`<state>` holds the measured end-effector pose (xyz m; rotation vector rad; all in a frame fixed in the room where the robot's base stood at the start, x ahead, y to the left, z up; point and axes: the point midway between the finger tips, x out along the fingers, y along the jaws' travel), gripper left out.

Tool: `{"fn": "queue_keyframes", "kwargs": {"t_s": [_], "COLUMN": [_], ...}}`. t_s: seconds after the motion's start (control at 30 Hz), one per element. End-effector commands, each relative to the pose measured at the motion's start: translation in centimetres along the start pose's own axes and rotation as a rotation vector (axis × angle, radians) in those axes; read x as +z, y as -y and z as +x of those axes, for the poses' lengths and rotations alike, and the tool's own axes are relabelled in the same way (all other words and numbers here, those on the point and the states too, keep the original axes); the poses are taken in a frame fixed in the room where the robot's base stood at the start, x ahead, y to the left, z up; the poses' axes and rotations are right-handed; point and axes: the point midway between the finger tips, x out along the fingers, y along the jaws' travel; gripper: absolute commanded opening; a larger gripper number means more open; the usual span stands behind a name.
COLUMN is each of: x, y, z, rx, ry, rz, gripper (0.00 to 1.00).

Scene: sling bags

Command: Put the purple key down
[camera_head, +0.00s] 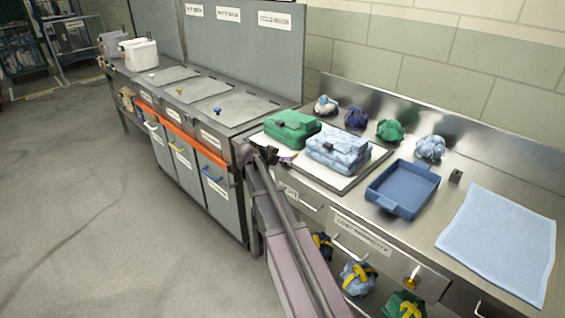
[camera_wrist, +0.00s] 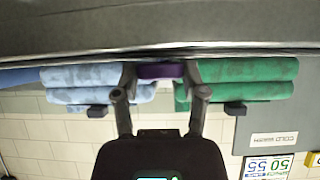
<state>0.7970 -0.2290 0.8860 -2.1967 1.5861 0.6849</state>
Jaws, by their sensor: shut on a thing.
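My gripper (camera_wrist: 160,74) is shut on the purple key (camera_wrist: 159,71), which sits between the two fingertips in the wrist view. In the head view my gripper (camera_head: 279,157) is at the front edge of the white board (camera_head: 351,181), in front of the folded green bag (camera_head: 291,127) and left of the folded light blue bag (camera_head: 338,148). In that view only a small purple part of the key shows. I cannot tell whether the key touches the board or counter.
A blue tray (camera_head: 403,189), a small dark block (camera_head: 456,176) and a light blue cloth (camera_head: 499,242) lie on the steel counter to the right. Several bundled bags line the back. Grey lidded bins (camera_head: 221,108) stand left. Counter between tray and cloth is mostly clear.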

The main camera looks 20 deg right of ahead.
Motion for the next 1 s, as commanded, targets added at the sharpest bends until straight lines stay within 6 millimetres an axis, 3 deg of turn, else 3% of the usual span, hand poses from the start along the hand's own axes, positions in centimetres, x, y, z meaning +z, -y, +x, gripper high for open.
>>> {"fn": "queue_keyframes", "kwargs": {"t_s": [0.37, 0.4, 0.5, 1.0], "x": [0.60, 0.56, 0.51, 0.40], "y": [-0.01, -0.02, -0.02, -0.01], "z": [0.44, 0.41, 0.40, 0.30], "rx": [0.000, 0.001, 0.001, 0.000], "ry": [0.000, 0.001, 0.001, 0.000], "rz": [0.000, 0.000, 0.000, 0.000], "gripper": [0.02, 0.62, 0.90, 0.90]}}
